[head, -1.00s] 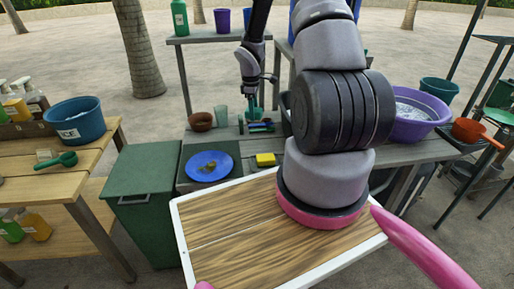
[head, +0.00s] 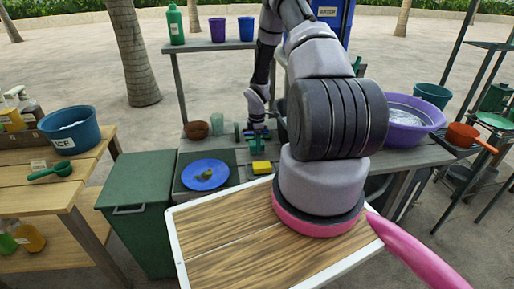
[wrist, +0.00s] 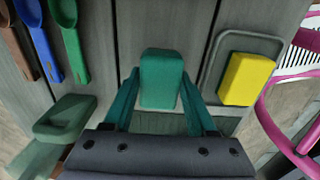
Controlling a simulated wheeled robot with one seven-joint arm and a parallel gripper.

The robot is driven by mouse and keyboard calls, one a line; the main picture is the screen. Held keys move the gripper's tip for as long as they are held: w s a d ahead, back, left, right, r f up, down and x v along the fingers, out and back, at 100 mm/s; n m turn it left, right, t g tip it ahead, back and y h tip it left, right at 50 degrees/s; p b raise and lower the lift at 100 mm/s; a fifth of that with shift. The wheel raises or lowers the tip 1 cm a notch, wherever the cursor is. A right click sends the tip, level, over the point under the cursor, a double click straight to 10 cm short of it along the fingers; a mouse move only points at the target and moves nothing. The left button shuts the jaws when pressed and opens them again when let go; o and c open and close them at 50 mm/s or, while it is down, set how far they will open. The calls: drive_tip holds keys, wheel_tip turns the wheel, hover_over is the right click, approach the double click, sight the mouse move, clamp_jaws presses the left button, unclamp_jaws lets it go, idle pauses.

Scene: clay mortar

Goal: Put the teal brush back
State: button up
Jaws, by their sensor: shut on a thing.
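The teal brush shows in the wrist view as a teal block (wrist: 160,76) between the two teal fingers of my gripper (wrist: 160,98). My gripper is shut on it. In the head view, my gripper (head: 256,132) is low over the back worktop, just behind the yellow sponge, with the teal brush (head: 257,147) below it. The brush's underside is hidden, so I cannot tell if it touches the surface.
The yellow sponge (wrist: 246,79) lies in a grey tray to the right. Brown, blue (wrist: 40,42) and green scoops lie at upper left. A blue plate (head: 205,174) and brown bowl (head: 196,130) are nearby.

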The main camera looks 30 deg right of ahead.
drive_tip(key=shift+f, duration=0.7)
drive_tip(key=shift+f, duration=0.1)
drive_tip(key=o, duration=1.2)
